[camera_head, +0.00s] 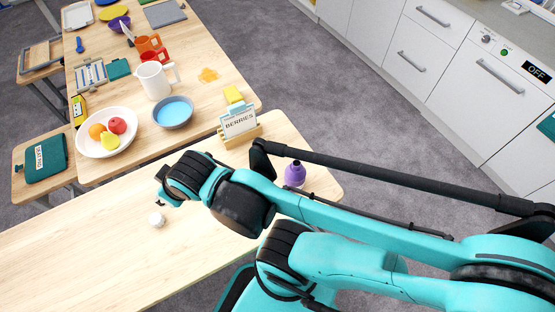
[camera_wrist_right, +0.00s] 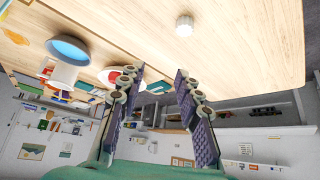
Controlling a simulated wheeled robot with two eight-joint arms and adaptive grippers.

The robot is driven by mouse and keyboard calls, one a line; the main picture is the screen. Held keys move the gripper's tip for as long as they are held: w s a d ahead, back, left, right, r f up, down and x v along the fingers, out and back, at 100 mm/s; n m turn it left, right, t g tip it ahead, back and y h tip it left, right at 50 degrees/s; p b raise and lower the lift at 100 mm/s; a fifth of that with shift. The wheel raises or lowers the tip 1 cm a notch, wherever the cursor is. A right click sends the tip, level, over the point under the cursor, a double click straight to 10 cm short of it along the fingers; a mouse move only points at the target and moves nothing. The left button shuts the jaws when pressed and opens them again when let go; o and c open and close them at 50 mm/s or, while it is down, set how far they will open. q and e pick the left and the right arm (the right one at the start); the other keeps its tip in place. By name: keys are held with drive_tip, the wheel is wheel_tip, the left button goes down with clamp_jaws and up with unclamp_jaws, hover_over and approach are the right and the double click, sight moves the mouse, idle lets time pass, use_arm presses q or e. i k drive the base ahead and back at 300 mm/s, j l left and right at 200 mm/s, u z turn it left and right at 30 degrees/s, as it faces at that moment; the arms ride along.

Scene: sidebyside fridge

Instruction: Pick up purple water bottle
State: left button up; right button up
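The purple water bottle (camera_head: 295,174) stands on the near wooden table, close to its right end in the head view. My right arm passes in front of it and hides its lower part. My right gripper (camera_head: 163,188) is over the same table, well to the left of the bottle, and is small and partly hidden by its own wrist. In the right wrist view my right gripper (camera_wrist_right: 157,78) has its two fingers apart with nothing between them. The bottle does not show in that view. My left gripper is not in view.
A small white round object (camera_head: 157,220) sits on the near table (camera_head: 70,245) by my right gripper; it also shows in the right wrist view (camera_wrist_right: 184,26). A berries box (camera_head: 239,121), blue bowl (camera_head: 173,112), white pitcher (camera_head: 154,82) and fruit bowl (camera_head: 92,148) stand beyond.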

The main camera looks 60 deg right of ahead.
sight(296, 173)
drive_tip(key=z, duration=2.45)
drive_tip(key=l+z, duration=0.15)
drive_tip(key=z, duration=0.25)
